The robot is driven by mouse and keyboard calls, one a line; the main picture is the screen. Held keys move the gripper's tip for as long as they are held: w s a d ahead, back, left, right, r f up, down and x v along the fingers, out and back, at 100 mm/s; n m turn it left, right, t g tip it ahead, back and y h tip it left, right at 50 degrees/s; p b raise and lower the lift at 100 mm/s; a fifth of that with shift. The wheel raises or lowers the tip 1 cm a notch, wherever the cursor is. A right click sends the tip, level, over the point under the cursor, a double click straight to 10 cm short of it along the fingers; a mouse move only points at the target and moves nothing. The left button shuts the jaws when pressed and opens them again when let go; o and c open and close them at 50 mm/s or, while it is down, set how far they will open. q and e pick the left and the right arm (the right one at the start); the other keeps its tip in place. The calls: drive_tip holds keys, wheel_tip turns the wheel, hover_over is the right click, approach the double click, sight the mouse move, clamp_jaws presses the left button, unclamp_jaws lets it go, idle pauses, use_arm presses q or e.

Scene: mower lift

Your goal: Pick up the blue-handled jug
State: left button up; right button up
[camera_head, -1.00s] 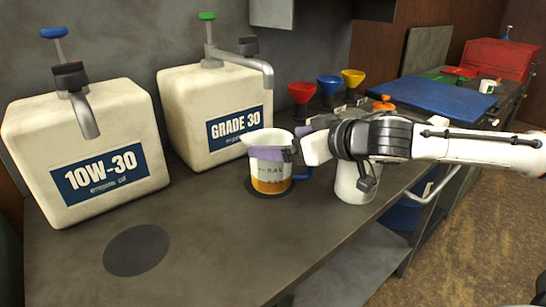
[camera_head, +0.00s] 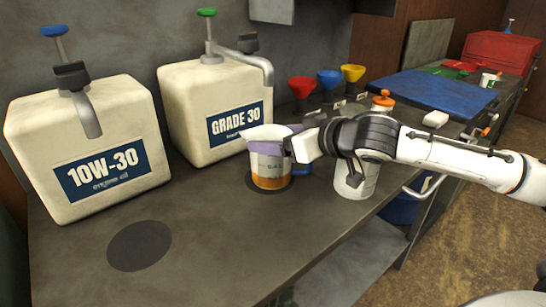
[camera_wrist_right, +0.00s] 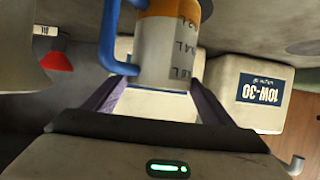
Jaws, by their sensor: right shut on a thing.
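The blue-handled jug (camera_head: 268,172) is clear with a white rim and holds amber liquid. It stands upright on a dark round mat (camera_head: 252,187) in front of the GRADE 30 container; I see no clear gap beneath it. Its blue handle (camera_head: 301,169) points right. My right gripper (camera_head: 277,143) reaches in from the right, its purple fingers shut on the upper part of the jug. In the right wrist view the jug (camera_wrist_right: 168,48) sits between the fingers (camera_wrist_right: 160,92), with its handle (camera_wrist_right: 110,40) to the left. My left gripper is out of view.
The 10W-30 container (camera_head: 85,150) and GRADE 30 container (camera_head: 213,112) stand behind. Coloured funnels (camera_head: 328,80) stand behind. An empty dark mat (camera_head: 138,246) lies front left, with clear bench around it.

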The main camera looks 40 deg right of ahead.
drive_tip(key=c, duration=0.3)
drive_tip(key=shift+r, duration=0.1)
drive_tip(key=shift+r, duration=0.15)
